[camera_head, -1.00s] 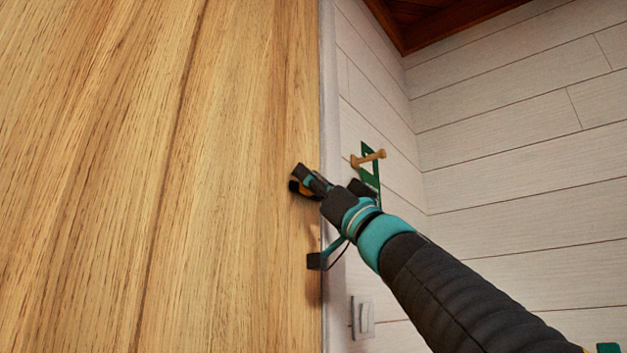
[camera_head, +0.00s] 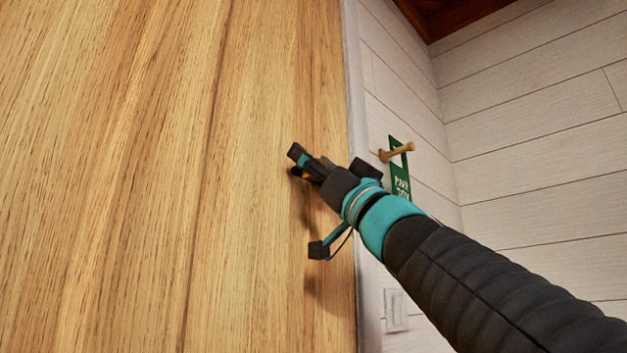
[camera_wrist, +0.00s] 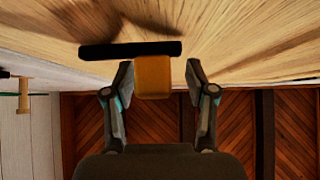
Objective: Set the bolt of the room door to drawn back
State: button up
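The room door (camera_head: 180,180) is the pale wooden panel filling the left of the head view. Its bolt shows in the wrist view as a black bar (camera_wrist: 105,50) with an orange knob (camera_wrist: 153,78). My gripper (camera_wrist: 158,92) has its fingers apart, one on each side of the knob. The left finger looks very close to it; a small gap shows on the right. In the head view my gripper (camera_head: 303,163) is at the door face, a little left of the door's edge. A bit of orange (camera_head: 297,172) shows beside its fingertips; the rest of the bolt is hidden.
A white plank wall (camera_head: 540,150) stands right of the door, with a wooden peg (camera_head: 398,151) holding a green hanger tag (camera_head: 400,182). A light switch (camera_head: 396,310) is below. The door face left of my gripper is clear.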

jog(key=shift+f, duration=0.1)
jog(key=v, duration=1.1)
jog(key=shift+s+d+f, duration=0.2)
jog(key=shift+d+f, duration=0.05)
jog(key=shift+f, duration=0.05)
dwell(0.3)
